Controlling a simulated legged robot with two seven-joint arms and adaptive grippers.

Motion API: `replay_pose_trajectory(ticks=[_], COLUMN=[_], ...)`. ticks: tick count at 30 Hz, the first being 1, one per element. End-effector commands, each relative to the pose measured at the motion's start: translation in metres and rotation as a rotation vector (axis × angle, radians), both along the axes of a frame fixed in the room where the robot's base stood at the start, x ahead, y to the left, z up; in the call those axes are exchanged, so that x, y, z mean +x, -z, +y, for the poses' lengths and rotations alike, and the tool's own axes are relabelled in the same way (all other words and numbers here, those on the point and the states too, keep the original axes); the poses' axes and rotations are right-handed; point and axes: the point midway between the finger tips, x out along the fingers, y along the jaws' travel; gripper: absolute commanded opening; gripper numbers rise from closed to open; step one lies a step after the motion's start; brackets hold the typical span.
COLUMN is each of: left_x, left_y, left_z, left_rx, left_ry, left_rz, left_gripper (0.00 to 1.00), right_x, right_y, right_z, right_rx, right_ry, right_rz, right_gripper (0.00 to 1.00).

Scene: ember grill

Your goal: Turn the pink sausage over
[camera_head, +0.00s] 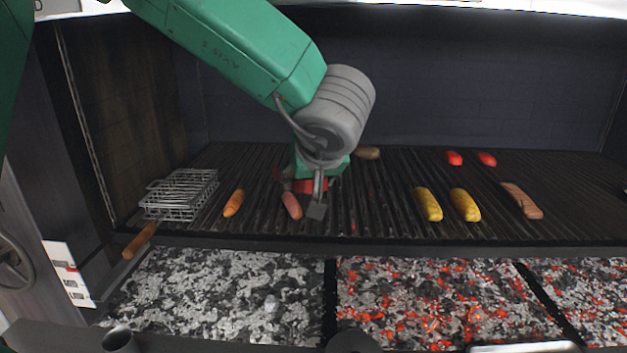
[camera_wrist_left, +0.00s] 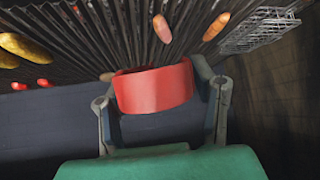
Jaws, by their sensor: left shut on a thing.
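The pink sausage (camera_head: 291,205) lies on the grill grate (camera_head: 380,210), just left of my left gripper in the head view. It also shows near the top of the left wrist view (camera_wrist_left: 162,28), beyond the jaws and apart from them. My left gripper (camera_head: 312,198) is low over the grate. In the left wrist view its jaws (camera_wrist_left: 160,95) are shut on a wide, curved red thing (camera_wrist_left: 153,89). Part of this red thing shows in the head view (camera_head: 318,184); the rest is hidden by the gripper. My right gripper is not in view.
An orange sausage (camera_head: 233,203) and a wire basket (camera_head: 182,193) with a wooden handle lie to the left. Two yellow corn cobs (camera_head: 428,204), a brown sausage (camera_head: 522,201) and two red pieces (camera_head: 454,158) lie to the right. Glowing coals (camera_head: 430,305) are below the front edge.

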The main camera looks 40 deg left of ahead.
Motion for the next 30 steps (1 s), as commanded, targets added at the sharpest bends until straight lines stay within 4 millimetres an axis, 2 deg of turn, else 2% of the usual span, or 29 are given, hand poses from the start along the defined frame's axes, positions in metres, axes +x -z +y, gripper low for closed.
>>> replay_pose_trajectory(ticks=[23,25,30], left_x=[0.002,0.001,0.002], left_y=[0.063,0.067,0.08], left_z=[0.003,0.003,0.003], left_rx=[-0.004,-0.002,-0.002], left_ry=[-0.001,0.0,-0.001], left_rz=[0.0,0.005,0.003], left_gripper=[0.42,0.42,0.42], right_x=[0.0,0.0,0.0], right_y=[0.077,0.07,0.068], right_z=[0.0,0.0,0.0], right_rx=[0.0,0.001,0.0], right_ry=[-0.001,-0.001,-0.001], right_rz=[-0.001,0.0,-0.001], right_gripper=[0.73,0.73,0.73])
